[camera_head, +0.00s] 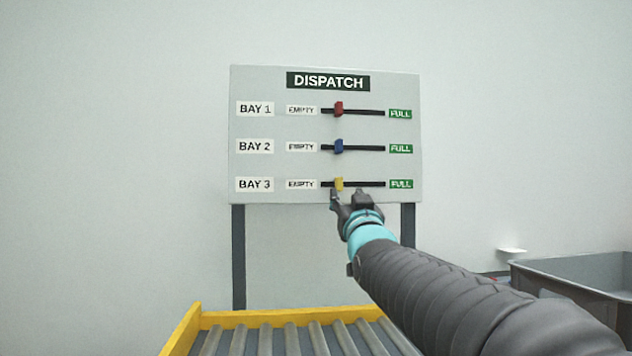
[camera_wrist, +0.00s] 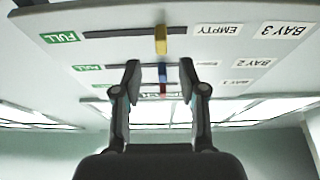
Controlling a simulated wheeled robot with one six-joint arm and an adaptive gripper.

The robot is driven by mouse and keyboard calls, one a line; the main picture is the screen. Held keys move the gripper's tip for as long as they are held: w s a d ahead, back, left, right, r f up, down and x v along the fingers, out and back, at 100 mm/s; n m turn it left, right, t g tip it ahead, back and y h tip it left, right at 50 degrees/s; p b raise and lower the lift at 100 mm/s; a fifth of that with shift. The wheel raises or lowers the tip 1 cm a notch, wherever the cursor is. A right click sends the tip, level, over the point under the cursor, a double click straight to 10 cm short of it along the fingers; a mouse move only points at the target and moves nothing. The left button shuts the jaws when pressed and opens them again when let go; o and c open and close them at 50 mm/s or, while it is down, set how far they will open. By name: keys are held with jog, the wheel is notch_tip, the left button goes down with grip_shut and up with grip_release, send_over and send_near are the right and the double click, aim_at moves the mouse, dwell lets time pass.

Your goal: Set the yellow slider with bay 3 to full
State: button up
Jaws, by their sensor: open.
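The yellow slider (camera_head: 339,184) sits on the bottom track (camera_head: 365,184) of the dispatch board, in the BAY 3 row. It stands left of the track's middle, nearer the EMPTY label (camera_head: 301,184) than the green FULL label (camera_head: 401,184). My gripper (camera_head: 347,192) is open and empty at the board's lower edge, close to the slider. In the wrist view, turned upside down, the yellow slider (camera_wrist: 161,40) shows between and beyond the two spread fingertips (camera_wrist: 160,72). I see no contact between fingers and slider.
Above are the red slider (camera_head: 339,109) of BAY 1 and the blue slider (camera_head: 339,146) of BAY 2. The board (camera_head: 325,135) stands on dark posts (camera_head: 239,258). A yellow-framed roller conveyor (camera_head: 255,317) is below, a grey bin (camera_head: 575,270) at right.

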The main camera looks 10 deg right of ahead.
aim_at(340, 184)
jog(key=p+x, duration=0.1)
jog(key=x, duration=0.6)
jog(key=shift+p, duration=0.35)
grip_shut()
